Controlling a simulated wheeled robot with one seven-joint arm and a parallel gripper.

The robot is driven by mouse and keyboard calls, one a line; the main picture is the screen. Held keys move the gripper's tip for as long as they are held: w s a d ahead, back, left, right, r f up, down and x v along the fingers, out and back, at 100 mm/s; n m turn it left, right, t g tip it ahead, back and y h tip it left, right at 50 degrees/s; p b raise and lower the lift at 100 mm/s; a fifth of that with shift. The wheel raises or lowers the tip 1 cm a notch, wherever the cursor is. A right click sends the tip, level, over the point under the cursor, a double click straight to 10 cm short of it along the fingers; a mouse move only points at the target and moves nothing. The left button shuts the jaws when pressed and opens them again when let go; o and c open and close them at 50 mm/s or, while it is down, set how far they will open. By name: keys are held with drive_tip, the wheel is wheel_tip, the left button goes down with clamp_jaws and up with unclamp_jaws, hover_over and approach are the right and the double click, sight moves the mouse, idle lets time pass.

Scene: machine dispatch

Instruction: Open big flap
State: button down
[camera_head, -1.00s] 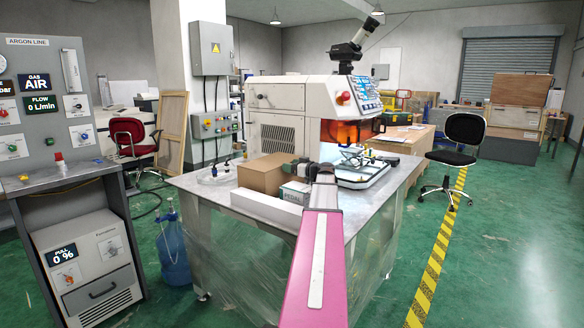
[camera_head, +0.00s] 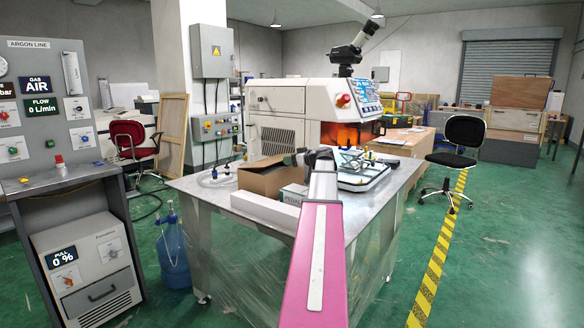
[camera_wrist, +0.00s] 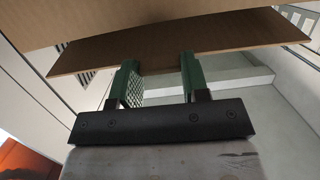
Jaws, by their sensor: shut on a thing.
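The brown cardboard box (camera_head: 262,182) stands on the metal table, with its top now showing a darker opening. In the wrist view a brown cardboard flap (camera_wrist: 225,33) crosses the upper part of the picture, with a larger cardboard surface (camera_wrist: 130,16) above it. My gripper (camera_wrist: 160,68) has green fingers at the flap's near edge and is shut on it; the exact contact is partly hidden. In the head view my gripper (camera_head: 299,158) is at the right side of the box top, small and partly hidden by my arm.
A small labelled carton (camera_head: 293,195) and a long white box (camera_head: 264,211) sit in front of the cardboard box. The white machine (camera_head: 290,130) stands close behind. A white tray-like fixture (camera_head: 362,172) is to the right on the metal table (camera_head: 345,222).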

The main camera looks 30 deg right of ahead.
drive_tip(key=w+a+r+g+h, duration=0.3)
drive_tip(key=w+a+r+g, duration=0.3)
drive_tip(key=w+r, duration=0.7)
drive_tip(key=r+g, duration=0.2)
drive_tip(key=shift+w+g+h, duration=0.25)
drive_tip(key=shift+g+h, duration=0.05)
drive_tip(key=shift+d, duration=0.1)
idle(0.9)
drive_tip(key=c, duration=0.6)
unclamp_jaws()
drive_tip(key=v, duration=1)
drive_tip(key=shift+r, duration=0.35)
drive_tip(key=shift+s+d, duration=0.1)
drive_tip(key=shift+s, duration=0.05)
